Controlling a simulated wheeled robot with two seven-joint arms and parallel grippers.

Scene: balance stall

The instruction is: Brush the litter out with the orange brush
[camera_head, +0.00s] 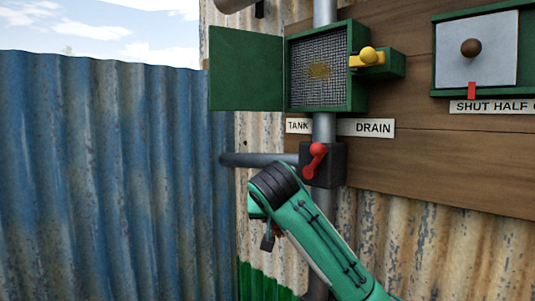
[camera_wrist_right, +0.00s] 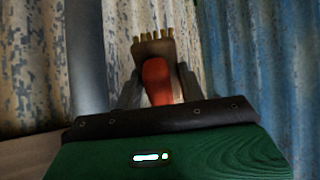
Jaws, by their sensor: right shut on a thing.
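The orange brush (camera_wrist_right: 156,80) is in my right gripper (camera_wrist_right: 158,92), its tan bristles pointing away from the wrist. The two fingers close on either side of the orange handle. In the head view the right gripper (camera_head: 268,238) hangs low, left of my forearm, below the red lever; the brush is mostly hidden there. The green box (camera_head: 357,65) stands open, its door (camera_head: 245,69) swung left. A brown litter clump (camera_head: 318,71) lies against the grey mesh (camera_head: 303,88) inside. The gripper is well below the box. My left gripper is out of view.
A yellow knob (camera_head: 369,55) sits on a green bracket beside the box. Below are a TANK DRAIN label (camera_head: 366,128), a grey pipe (camera_head: 324,129) and a red lever (camera_head: 315,160) on a black block. Blue corrugated sheeting (camera_head: 110,180) stands left.

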